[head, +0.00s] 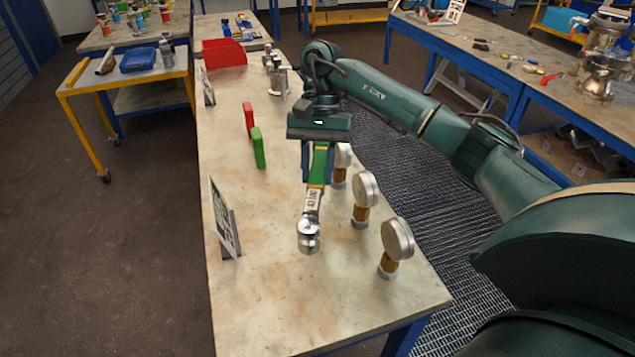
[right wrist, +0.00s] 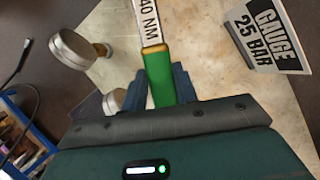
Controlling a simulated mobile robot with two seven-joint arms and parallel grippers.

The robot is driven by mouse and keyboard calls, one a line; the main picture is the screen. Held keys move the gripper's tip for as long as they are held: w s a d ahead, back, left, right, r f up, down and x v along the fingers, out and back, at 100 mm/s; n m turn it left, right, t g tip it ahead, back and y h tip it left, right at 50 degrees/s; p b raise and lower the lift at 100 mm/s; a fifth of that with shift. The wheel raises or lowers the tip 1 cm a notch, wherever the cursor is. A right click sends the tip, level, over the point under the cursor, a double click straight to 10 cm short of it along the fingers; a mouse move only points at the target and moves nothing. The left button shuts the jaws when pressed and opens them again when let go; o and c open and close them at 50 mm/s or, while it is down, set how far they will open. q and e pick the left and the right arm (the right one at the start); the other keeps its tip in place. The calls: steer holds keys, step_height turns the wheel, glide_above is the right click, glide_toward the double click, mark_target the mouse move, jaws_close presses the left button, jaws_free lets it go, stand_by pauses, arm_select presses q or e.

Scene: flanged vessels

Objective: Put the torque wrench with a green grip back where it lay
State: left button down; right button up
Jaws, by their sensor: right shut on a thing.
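The torque wrench with a green grip (head: 319,165) is held in my right gripper (head: 319,172), whose fingers are shut around the green grip. In the head view its label shaft and round metal head (head: 308,235) point toward the near end of the bench. In the right wrist view the green grip (right wrist: 160,75) sits between the fingers (right wrist: 160,85), with a white label reading 40 NM beyond it. Whether the wrench touches the bench top is hard to tell. My left gripper is not in view.
Three gauges with brass stems (head: 397,240) stand along the bench's (head: 290,300) right side. A gauge sign (head: 224,220) stands at the left edge. A red bin (head: 224,53) and metal vessels (head: 276,75) are farther back.

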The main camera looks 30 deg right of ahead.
steer(key=shift+f, duration=0.5)
